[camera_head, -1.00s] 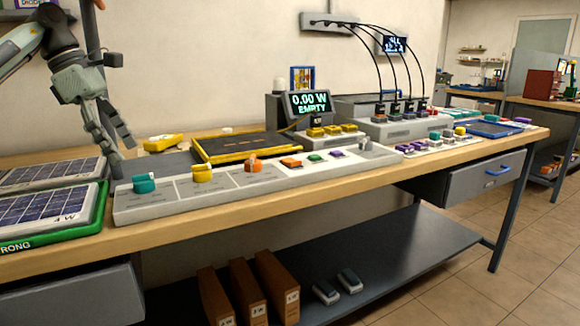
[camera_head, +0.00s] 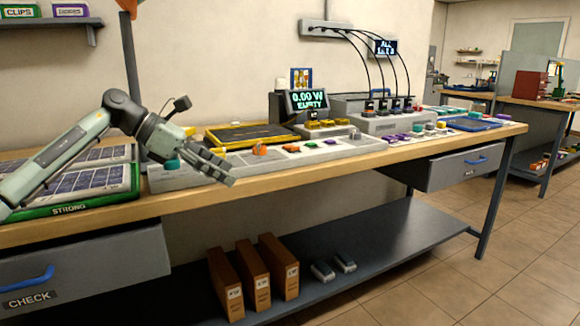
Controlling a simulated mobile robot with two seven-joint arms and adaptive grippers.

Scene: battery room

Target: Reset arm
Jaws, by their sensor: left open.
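My left gripper (camera_head: 228,168) reaches in from the left in the head view. It hangs over the front edge of the workbench (camera_head: 330,168), in front of the long grey panel with coloured knobs. Its fingers point right and slightly down, and they are open with nothing seen between them. The gripper and arm hide part of the panel's left end, where a teal knob (camera_head: 172,164) shows just behind the wrist. My right gripper is not in view.
Solar panels in a green "STRONG" tray (camera_head: 75,208) lie at left. A yellow-framed black pad (camera_head: 250,134) and a display reading "0.00 W EMPTY" (camera_head: 307,100) stand behind the knobs. Brown boxes (camera_head: 250,276) stand on the lower shelf (camera_head: 390,235). Drawers (camera_head: 465,171) hang under the bench.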

